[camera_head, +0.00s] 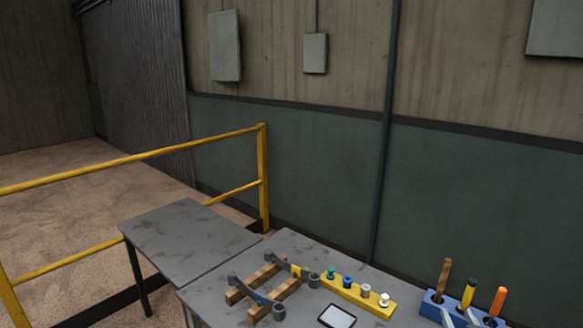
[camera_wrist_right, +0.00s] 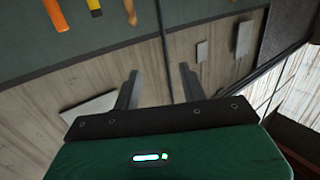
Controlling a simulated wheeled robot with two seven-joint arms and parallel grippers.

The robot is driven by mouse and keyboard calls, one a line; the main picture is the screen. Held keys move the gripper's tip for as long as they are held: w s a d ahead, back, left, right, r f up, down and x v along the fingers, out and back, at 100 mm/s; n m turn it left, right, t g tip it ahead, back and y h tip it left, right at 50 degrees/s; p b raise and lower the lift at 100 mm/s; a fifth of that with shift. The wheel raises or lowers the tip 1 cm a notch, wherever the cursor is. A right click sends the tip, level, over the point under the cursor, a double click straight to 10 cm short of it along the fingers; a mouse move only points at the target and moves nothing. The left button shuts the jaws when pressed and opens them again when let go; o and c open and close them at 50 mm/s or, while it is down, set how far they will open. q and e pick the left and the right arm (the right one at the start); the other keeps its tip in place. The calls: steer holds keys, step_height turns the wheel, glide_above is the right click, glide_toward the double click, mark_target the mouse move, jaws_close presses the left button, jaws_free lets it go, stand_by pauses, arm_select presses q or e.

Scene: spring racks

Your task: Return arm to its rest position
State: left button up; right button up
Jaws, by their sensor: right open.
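My right gripper (camera_wrist_right: 160,85) shows in the right wrist view with its two grey fingers apart and nothing between them. The block holds a wooden handle (camera_head: 445,275), a yellow handle (camera_head: 468,294) and an orange handle (camera_head: 497,301). These handles hang from the top of the wrist view, which is upside down. My left gripper is not in view.
A second table (camera_head: 190,240) and a yellow railing (camera_head: 150,155) stand left. A wall (camera_head: 300,145) is behind.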

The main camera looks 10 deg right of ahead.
steer(key=s+a+f+n+g+y, duration=0.25)
steer(key=s+a+f+g, duration=0.45)
steer(key=s+a+f, duration=0.55)
steer(key=s+a+f+n+g+y, duration=0.2)
steer(key=s+a+n+g+y, duration=0.3)
steer(key=s+a, duration=0.7)
step_height(320, 180, down, 35)
steer(key=w+a+m+g+h+b, duration=0.1)
steer(key=m+g+b, duration=0.1)
steer(key=b, duration=0.3)
arm_select(q)
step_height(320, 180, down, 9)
steer(key=b, duration=0.4)
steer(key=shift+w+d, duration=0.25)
arm_select(e)
steer(key=s+d+f, duration=0.1)
steer(key=s+f, duration=0.9)
steer(key=f, duration=0.2)
steer(key=s+d+f+g, duration=0.1)
steer(key=s+d+f, duration=0.1)
steer(key=s+f, duration=0.7)
step_height(320, 180, down, 4)
steer(key=shift+s+d+f+n, duration=0.1)
steer(key=shift+s+d+n, duration=0.05)
steer(key=shift+s+n, duration=0.2)
